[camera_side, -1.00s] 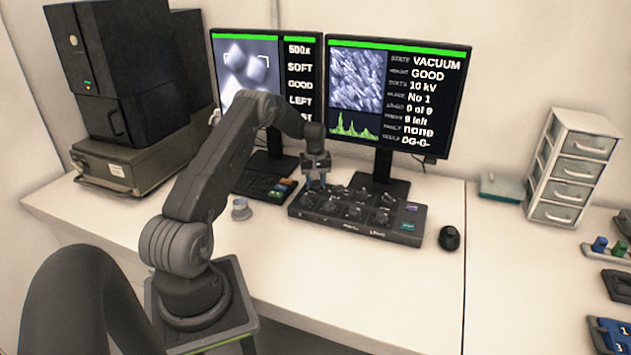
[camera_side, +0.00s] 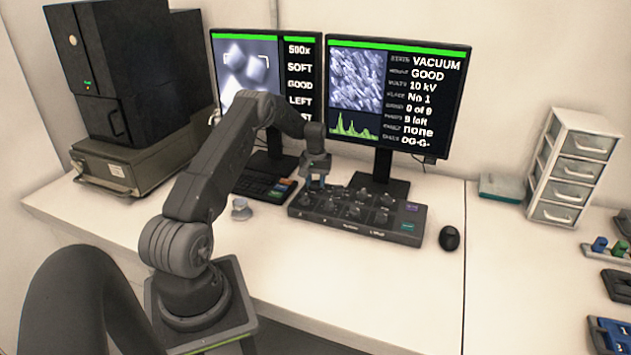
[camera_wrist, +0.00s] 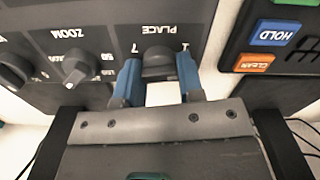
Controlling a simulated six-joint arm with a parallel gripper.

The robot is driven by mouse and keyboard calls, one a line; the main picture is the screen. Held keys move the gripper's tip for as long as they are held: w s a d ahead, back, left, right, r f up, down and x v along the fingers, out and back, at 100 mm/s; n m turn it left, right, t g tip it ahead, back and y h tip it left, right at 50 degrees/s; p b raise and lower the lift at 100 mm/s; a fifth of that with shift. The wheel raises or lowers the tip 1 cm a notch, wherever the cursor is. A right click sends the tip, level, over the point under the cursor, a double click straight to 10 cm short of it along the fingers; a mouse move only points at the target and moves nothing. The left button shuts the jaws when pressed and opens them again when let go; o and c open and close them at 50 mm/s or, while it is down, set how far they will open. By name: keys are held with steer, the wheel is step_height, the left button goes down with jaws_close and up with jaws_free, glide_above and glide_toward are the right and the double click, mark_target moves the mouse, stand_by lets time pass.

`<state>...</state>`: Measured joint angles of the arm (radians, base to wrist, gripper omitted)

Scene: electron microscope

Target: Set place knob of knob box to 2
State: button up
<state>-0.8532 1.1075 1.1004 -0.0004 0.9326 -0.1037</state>
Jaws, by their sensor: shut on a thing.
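The knob box (camera_side: 412,235) is a dark panel with several knobs on the desk in front of the monitors. In the wrist view its place knob (camera_wrist: 159,62) sits under the label PLACE, with the marks 7 and 1 beside it; its pointer is hard to make out. My gripper (camera_wrist: 158,90) has a blue finger on each side of this knob and is shut on it. In the side view my gripper (camera_side: 316,185) is over the box's left end, and the knob is mostly hidden there. The right monitor (camera_side: 398,100) has a line that seems to read No 1.
The zoom knob (camera_wrist: 78,66) is beside the place knob. The front desk is clear.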

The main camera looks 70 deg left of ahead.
steer(key=shift+m, duration=1.9)
steer(key=shift+s, duration=0.1)
steer(key=o, duration=0.9)
step_height(320, 180, up, 14)
steer(key=shift+f, duration=0.1)
